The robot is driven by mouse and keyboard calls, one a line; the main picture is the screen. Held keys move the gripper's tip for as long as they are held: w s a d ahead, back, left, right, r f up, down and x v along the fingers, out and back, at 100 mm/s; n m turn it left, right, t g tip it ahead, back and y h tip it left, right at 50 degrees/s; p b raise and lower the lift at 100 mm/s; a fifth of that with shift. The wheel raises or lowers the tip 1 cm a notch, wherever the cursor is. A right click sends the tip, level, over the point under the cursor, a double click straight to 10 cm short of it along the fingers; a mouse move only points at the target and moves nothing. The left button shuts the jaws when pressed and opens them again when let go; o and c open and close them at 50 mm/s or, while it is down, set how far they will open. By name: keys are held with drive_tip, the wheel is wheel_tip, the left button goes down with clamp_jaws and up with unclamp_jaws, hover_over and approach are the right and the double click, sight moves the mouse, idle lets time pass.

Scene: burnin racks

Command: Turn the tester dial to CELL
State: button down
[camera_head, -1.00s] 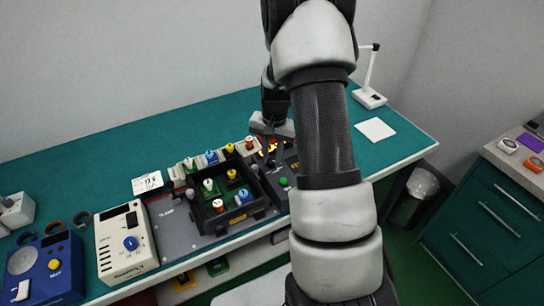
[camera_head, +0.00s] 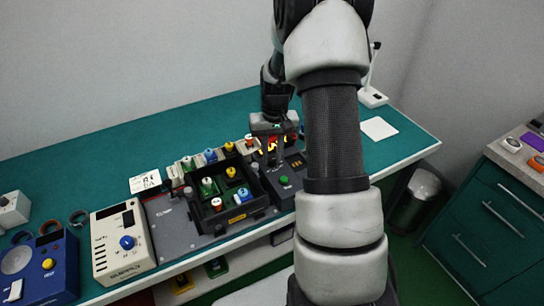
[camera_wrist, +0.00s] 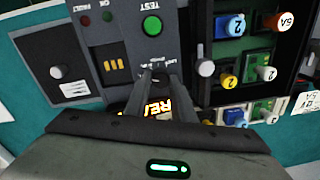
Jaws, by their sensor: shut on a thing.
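The tester panel (camera_head: 292,178) is dark grey with a round green button. In the wrist view the panel (camera_wrist: 120,50) shows the green button (camera_wrist: 152,26), a red lamp and a small switch block. My gripper (camera_head: 273,160) reaches down onto this panel. In the wrist view its fingertips (camera_wrist: 155,72) are closed together just below the button, at small white lettering. They are shut on the tester dial, which they almost wholly hide. I cannot read the dial's setting. Large yellow letters on a dark display (camera_wrist: 155,106) show partly behind the fingers.
A black tray (camera_head: 262,207) with coloured plugs stands left of the panel. A grey knob (camera_wrist: 205,68) is close beside my fingers. A beige meter with a blue knob (camera_head: 127,242) and a blue box (camera_head: 62,268) are farther left. The bench's back is clear.

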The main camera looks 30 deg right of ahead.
drive_tip(key=shift+n, duration=0.8)
drive_tip(key=c, duration=1.5)
unclamp_jaws()
drive_tip(key=shift+r, duration=0.1)
drive_tip(key=r, duration=1.7)
drive_tip(key=shift+d+r, duration=0.15)
drive_tip(key=shift+d, duration=0.25)
